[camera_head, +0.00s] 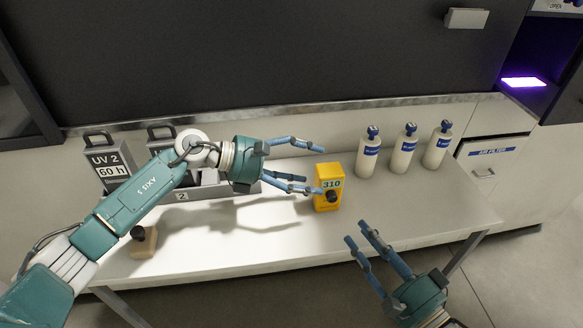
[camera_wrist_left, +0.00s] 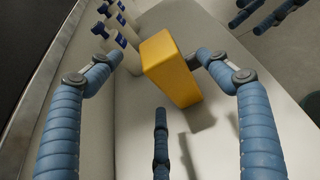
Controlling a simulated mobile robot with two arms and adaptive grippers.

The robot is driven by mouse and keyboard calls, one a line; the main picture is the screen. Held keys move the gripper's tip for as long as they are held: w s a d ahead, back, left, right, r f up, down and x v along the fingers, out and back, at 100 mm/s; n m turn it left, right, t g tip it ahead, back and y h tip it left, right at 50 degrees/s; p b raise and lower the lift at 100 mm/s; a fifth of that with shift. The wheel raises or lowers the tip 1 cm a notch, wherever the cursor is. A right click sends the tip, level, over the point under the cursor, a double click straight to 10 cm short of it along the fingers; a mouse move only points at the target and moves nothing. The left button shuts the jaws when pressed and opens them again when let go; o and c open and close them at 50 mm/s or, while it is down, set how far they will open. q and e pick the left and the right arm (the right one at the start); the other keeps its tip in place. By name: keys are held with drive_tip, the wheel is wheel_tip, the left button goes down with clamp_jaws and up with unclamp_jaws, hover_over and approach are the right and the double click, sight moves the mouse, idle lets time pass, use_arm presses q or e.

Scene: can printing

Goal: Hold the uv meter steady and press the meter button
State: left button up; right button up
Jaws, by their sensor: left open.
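The yellow uv meter (camera_head: 328,174) stands on the white table and reads "310" on its front, with a round black button (camera_head: 331,196) below. My left gripper (camera_head: 315,168) is open at the meter's left side. In the left wrist view, the meter (camera_wrist_left: 170,67) shows between and beyond the spread fingers (camera_wrist_left: 160,75), and its display and button are hidden. One finger lies close to the meter's right edge there; I cannot tell if it touches. My right gripper (camera_head: 358,232) is open and empty in front of the table, apart from the meter.
Several white bottles (camera_head: 403,155) with blue caps stand right of the meter. A "UV 2 60 h" canister (camera_head: 108,168) and another are at the back left. A beige block with a black knob (camera_head: 143,242) sits at the front left.

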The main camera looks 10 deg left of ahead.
sight(327, 175)
use_arm(q)
drive_tip(key=shift+x, duration=2.75)
drive_tip(key=c, duration=1.4)
drive_tip(key=shift+c, duration=0.2)
use_arm(e)
clamp_jaws()
